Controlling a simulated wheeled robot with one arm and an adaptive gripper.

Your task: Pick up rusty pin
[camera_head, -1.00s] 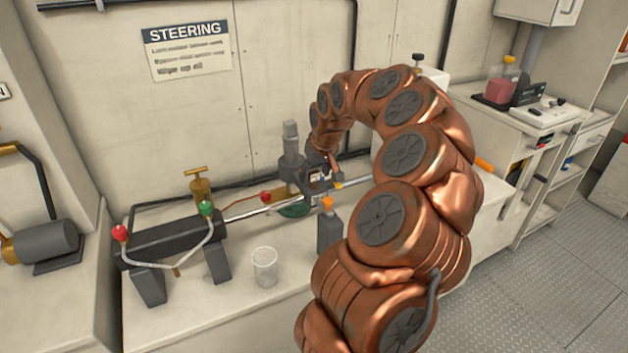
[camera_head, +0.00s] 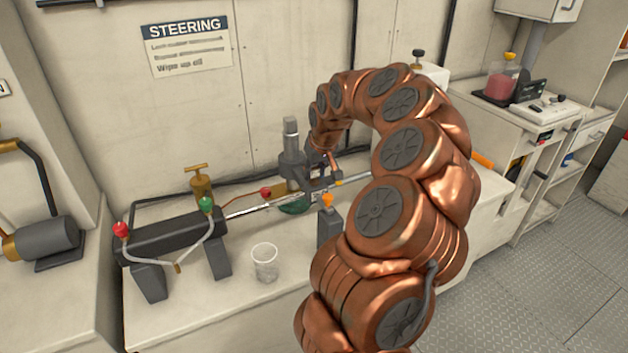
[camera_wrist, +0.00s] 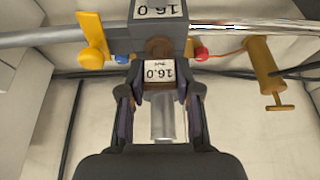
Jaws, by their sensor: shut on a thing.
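The rusty pin (camera_wrist: 158,47) shows in the wrist view as a brown round piece, with a white tag marked 16.0 (camera_wrist: 158,71) just below it. It lies at the grey block (camera_wrist: 160,30), which bears a second 16.0 label. My gripper (camera_wrist: 160,80) has one finger on each side of the tagged piece and is shut on it. Whether the pin is still seated in the block cannot be told. In the head view my gripper (camera_head: 322,172) is at the steering linkage, beside the upright grey cylinder (camera_head: 291,145); the pin is not clear there.
A silver rod (camera_head: 270,207) runs left to a dark cylinder (camera_head: 165,240) with red and green fittings. A clear cup (camera_head: 264,263) stands on the bench in front. An orange-topped grey post (camera_head: 328,228) stands near my arm. A brass valve (camera_wrist: 265,65) is to the right in the wrist view.

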